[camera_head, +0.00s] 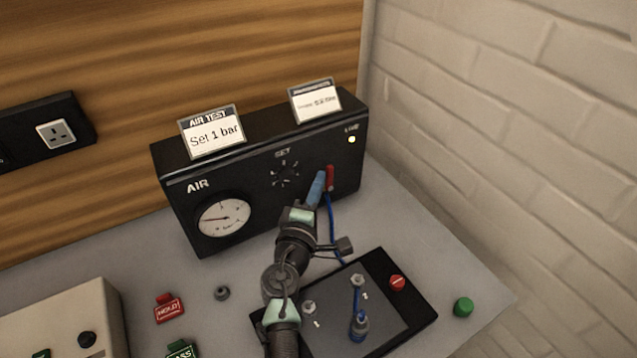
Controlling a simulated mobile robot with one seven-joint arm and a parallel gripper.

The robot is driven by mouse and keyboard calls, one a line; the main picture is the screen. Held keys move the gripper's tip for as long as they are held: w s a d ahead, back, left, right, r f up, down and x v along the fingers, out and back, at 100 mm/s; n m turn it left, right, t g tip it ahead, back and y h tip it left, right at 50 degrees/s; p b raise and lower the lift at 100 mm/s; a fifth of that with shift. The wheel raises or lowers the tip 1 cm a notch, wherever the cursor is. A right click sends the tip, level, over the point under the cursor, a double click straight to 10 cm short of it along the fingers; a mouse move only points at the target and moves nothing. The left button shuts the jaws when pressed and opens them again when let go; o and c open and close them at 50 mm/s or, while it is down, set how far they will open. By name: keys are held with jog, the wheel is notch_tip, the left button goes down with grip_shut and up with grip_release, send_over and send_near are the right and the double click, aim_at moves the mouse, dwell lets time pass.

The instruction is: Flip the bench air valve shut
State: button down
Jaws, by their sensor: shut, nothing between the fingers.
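The black air box (262,135) stands at the back of the bench, with a round gauge (223,218), a dial marked SET (285,175) and a small lit lamp (352,140). The red valve lever (330,178) is on the box front, right of the dial, and appears roughly upright. My gripper (318,184) is shut, its blue fingertips at the lever's left side. I cannot tell whether they touch it. The fingers hide part of the box front beside the lever. A blue hose (332,225) runs down from below the lever.
A black-edged plate (400,322) with metal fittings and a red knob (398,283) lies in front, partly behind my arm. A green cap (463,307), red HOLD tag (169,309) and beige box (65,325) are nearby. A brick wall (500,130) borders the right.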

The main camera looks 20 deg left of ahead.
jog(key=shift+r, duration=0.1)
jog(key=shift+r+p, duration=0.15)
jog(key=shift+p, duration=0.65)
jog(key=shift+w+m+g+p, duration=0.1)
jog(key=shift+m+g+p, duration=0.2)
jog(key=shift+p, duration=0.05)
